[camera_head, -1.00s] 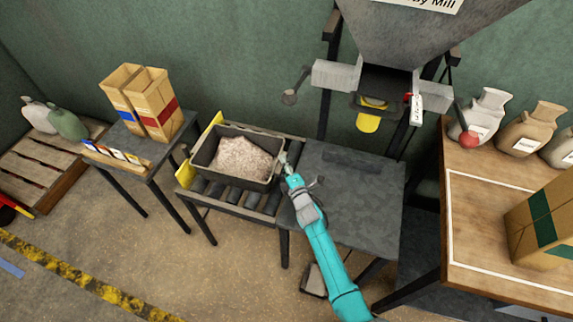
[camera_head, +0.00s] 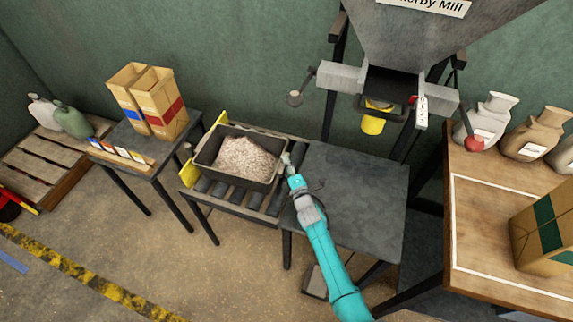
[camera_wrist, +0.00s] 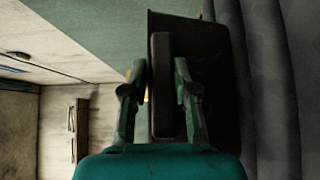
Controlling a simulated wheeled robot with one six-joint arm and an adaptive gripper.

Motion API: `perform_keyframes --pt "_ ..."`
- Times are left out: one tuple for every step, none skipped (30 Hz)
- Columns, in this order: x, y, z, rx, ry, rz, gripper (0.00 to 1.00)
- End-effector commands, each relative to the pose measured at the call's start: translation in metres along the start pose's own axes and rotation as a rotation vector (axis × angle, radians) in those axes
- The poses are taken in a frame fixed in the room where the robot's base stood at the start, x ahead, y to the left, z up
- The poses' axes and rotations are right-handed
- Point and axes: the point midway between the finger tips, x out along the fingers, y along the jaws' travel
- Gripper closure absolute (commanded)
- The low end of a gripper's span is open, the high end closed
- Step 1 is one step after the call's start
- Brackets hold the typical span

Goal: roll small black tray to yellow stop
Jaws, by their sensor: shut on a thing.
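The small black tray (camera_head: 236,180), filled with pale grain (camera_head: 247,158), sits level on a short roller conveyor. The yellow stop (camera_head: 188,174) is at the conveyor's left end, with another part of it showing behind the tray (camera_head: 222,118). The tray's left wall is right by the stop and hides its middle; I cannot tell if they touch. My gripper (camera_head: 288,163) is at the tray's right end. In the wrist view my gripper (camera_wrist: 160,95) has its fingers on both sides of a dark bar (camera_wrist: 162,70) at the tray's end, shut on it.
Bare rollers (camera_head: 272,203) show right of the tray, then a dark table (camera_head: 355,195) under the mill hopper (camera_head: 420,40). A side table with paper bags (camera_head: 160,110) stands left. A wooden table (camera_head: 500,225) with sacks and a box is at right.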

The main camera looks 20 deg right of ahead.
Motion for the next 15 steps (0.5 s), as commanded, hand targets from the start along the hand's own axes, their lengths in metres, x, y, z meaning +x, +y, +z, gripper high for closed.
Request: perform_keyframes --pt "-0.0042 -0.0102 -0.0011 -0.002 -0.001 -0.02 1.0" --pt "-0.0042 -0.0102 -0.0011 -0.002 -0.001 -0.02 1.0" --pt "-0.0043 -0.0102 -0.0011 -0.002 -0.001 -0.02 1.0" --pt "-0.0043 -0.0102 -0.0012 -0.002 0.0 -0.02 1.0" --pt "-0.0043 -0.0103 -0.0012 -0.002 0.0 -0.02 1.0" --pt "-0.0043 -0.0103 -0.0012 -0.002 0.0 -0.02 1.0" --pt "-0.0043 -0.0103 -0.0012 -0.002 0.0 -0.02 1.0" --pt "-0.0044 -0.0104 -0.0013 -0.002 0.0 -0.02 1.0" --pt "-0.0044 -0.0104 -0.0013 -0.002 0.0 -0.021 0.64" --pt "-0.0043 -0.0104 -0.0013 -0.002 0.0 -0.021 0.57" --pt "-0.0042 -0.01 -0.0013 -0.002 0.0 -0.02 0.49" --pt "-0.0038 -0.0092 -0.0013 -0.002 0.0 -0.018 0.42" --pt "-0.0035 -0.0085 -0.0013 -0.002 0.0 -0.017 0.42" --pt "-0.0032 -0.0078 -0.0013 -0.002 0.0 -0.015 0.42" --pt "-0.0028 -0.007 -0.0011 -0.001 0.0 -0.014 0.42"
